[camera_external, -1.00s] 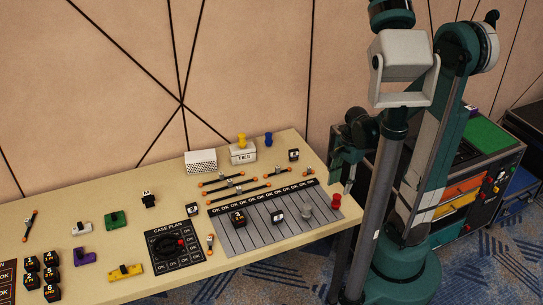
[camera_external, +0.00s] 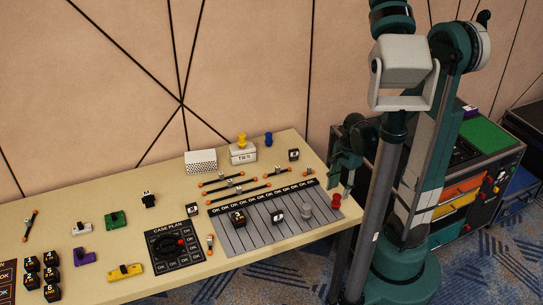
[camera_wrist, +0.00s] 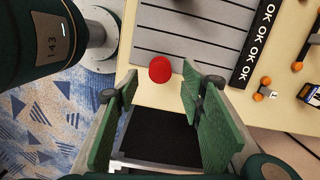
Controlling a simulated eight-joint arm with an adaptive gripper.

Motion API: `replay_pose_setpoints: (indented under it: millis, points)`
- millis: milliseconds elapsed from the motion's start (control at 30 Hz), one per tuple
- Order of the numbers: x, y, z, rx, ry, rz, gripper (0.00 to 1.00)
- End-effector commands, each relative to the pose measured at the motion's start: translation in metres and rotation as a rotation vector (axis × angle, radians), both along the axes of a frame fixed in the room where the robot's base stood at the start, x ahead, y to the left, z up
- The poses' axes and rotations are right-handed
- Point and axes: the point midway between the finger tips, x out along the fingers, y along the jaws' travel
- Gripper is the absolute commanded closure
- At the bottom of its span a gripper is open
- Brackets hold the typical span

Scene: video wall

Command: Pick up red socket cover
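The red socket cover (camera_external: 336,201) stands near the right end of the table, at the edge of the grey ruled board (camera_external: 235,241). In the wrist view the red cover (camera_wrist: 160,69) shows as a round red top just beyond the fingertips. My gripper (camera_external: 342,190) hangs just above and beside the cover, fingers pointing down. In the wrist view its two green fingers (camera_wrist: 158,88) are spread wide with nothing between them. I cannot tell from these views how high the tips are above the cover.
A grey peg (camera_external: 307,202) stands to the left of the red cover. A blue peg (camera_external: 268,139) and a yellow peg (camera_external: 242,140) stand at the back. A case with coloured drawers (camera_external: 466,190) stands right of the table.

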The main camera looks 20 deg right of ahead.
Motion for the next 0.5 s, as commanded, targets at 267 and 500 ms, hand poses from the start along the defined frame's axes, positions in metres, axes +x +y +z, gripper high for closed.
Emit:
replay_pose_setpoints:
  millis: [267, 500]
  points:
    - [0.0, 0.002, -0.017, 0.0, 0.0, 0.0, 0.61]
    - [0.0, 0.005, -0.041, 0.0, 0.0, 0.0, 0.61]
